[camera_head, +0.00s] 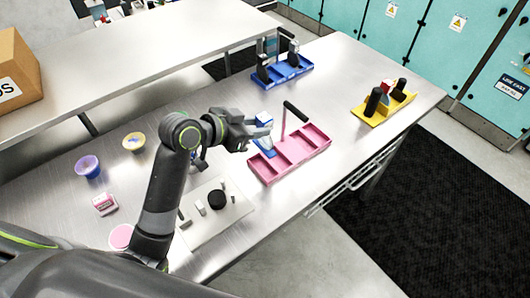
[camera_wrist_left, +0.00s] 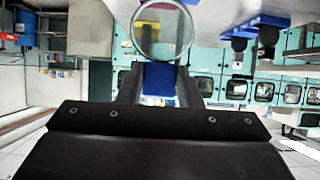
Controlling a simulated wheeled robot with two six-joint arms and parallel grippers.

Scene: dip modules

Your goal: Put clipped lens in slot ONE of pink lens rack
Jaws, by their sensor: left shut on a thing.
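My left gripper (camera_head: 262,127) is shut on the blue clip (camera_wrist_left: 159,80) of the clipped lens, beside the left side of the pink lens rack. In the left wrist view the clear round lens (camera_wrist_left: 162,28) sticks out beyond the fingers (camera_wrist_left: 158,88). The pink lens rack (camera_head: 312,134) is a long tray with several compartments and a post with a black handle (camera_head: 295,110). I cannot read slot labels. My right gripper is not in view.
A blue rack (camera_head: 281,75) with black-handled items stands at the back. A yellow rack (camera_head: 384,108) stands at the right. A pale board (camera_head: 228,221) with a black disc lies in front. Several small cups, including a purple one (camera_head: 88,166), stand left. A cardboard box (camera_head: 15,75) is on the rear bench.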

